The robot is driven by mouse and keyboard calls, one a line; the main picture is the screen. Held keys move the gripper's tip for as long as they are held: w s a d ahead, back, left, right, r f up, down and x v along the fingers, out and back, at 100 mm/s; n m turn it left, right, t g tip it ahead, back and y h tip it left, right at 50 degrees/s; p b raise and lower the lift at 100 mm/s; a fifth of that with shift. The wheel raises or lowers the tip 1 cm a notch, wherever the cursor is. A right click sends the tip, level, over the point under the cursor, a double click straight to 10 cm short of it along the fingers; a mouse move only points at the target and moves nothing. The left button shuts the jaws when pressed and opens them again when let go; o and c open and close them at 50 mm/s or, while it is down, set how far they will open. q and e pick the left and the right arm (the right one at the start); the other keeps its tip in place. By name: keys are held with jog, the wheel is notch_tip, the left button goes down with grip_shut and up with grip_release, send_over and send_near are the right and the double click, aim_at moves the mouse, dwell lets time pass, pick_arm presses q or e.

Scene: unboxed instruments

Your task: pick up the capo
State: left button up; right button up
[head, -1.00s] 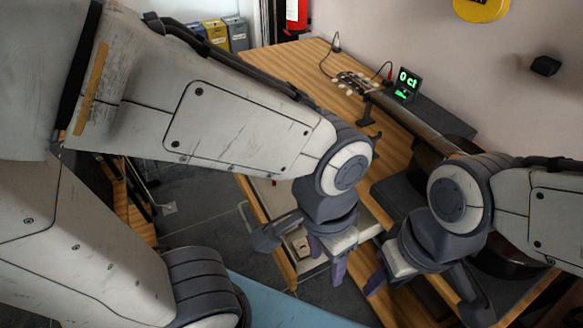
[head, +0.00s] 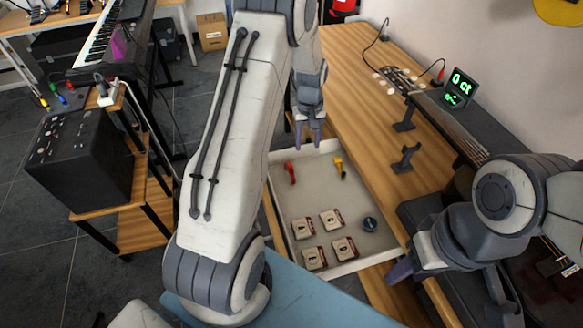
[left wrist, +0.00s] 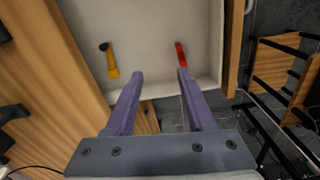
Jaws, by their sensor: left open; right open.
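An open white drawer (head: 345,268) holds a red tool (head: 291,172) and a yellow one (head: 339,167) near its far end. In the left wrist view, the red tool (left wrist: 181,54) lies near the right fingertip and the yellow, black-ended tool (left wrist: 111,60) lies left of the fingers. I cannot tell for sure which is the capo. My left gripper (head: 309,136) is open and empty above the drawer's far edge; it also shows in the left wrist view (left wrist: 160,76). My right gripper (head: 402,271) is open beside the drawer's near right side, its fingers partly hidden.
A guitar neck (head: 440,125) lies along the wooden bench, with a tuner display (head: 459,85) and black supports (head: 406,158). A black amplifier (head: 80,165) stands at left.

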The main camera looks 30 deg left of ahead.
pick_arm(q)
jog(key=n, duration=0.2)
send_over(290, 165)
notch_tip(290, 165, down, 4)
jog(key=f, duration=0.5)
jog(key=shift+w+a, duration=0.1)
jog(key=shift+a, duration=0.15)
jog(key=shift+d+f+p, duration=0.15)
jog(key=shift+f+p, duration=0.6)
jog(key=shift+f, duration=2.25)
grip_shut()
